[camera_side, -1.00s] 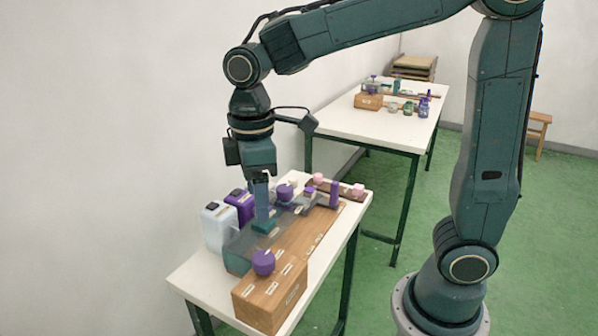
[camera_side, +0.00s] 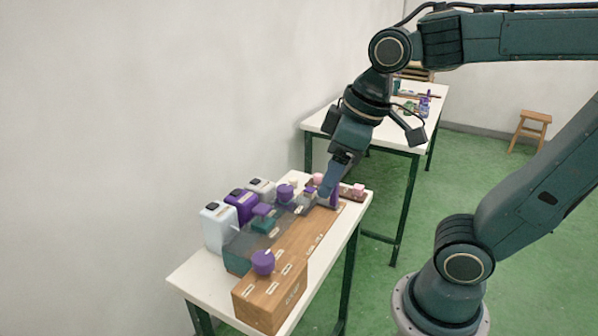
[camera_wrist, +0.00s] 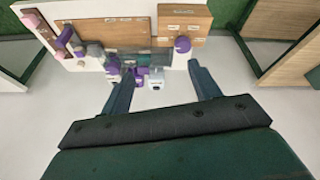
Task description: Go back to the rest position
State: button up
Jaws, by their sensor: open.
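My gripper (camera_side: 328,190) is tilted in the side view, raised over the far part of the near table. In the wrist view its two fingers (camera_wrist: 163,84) are spread apart with nothing between them. A teal-based piece with a purple top (camera_side: 263,211) stands on the dark tray (camera_side: 240,255), apart from my gripper. My gripper partly covers the small items at the table's far end.
The white near table (camera_side: 193,276) holds a wooden block (camera_side: 270,297) with a purple knob (camera_side: 263,262), a white bottle (camera_side: 218,228), a purple bottle (camera_side: 241,205) and several small items. A second table (camera_side: 390,146) and a stool (camera_side: 530,128) stand behind.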

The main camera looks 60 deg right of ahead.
jog(key=shift+s+d+f+m+t, duration=0.15)
jog(key=shift+s+d+m+t, duration=0.25)
jog(key=shift+s, duration=0.3)
jog(key=shift+s+d+f+m+t, duration=0.15)
jog(key=shift+s+m, duration=0.4)
jog(key=shift+s, duration=0.2)
jog(key=shift+s+d+f+m+t, duration=0.15)
jog(key=shift+s+d+m+t, duration=0.25)
jog(key=shift+s, duration=0.3)
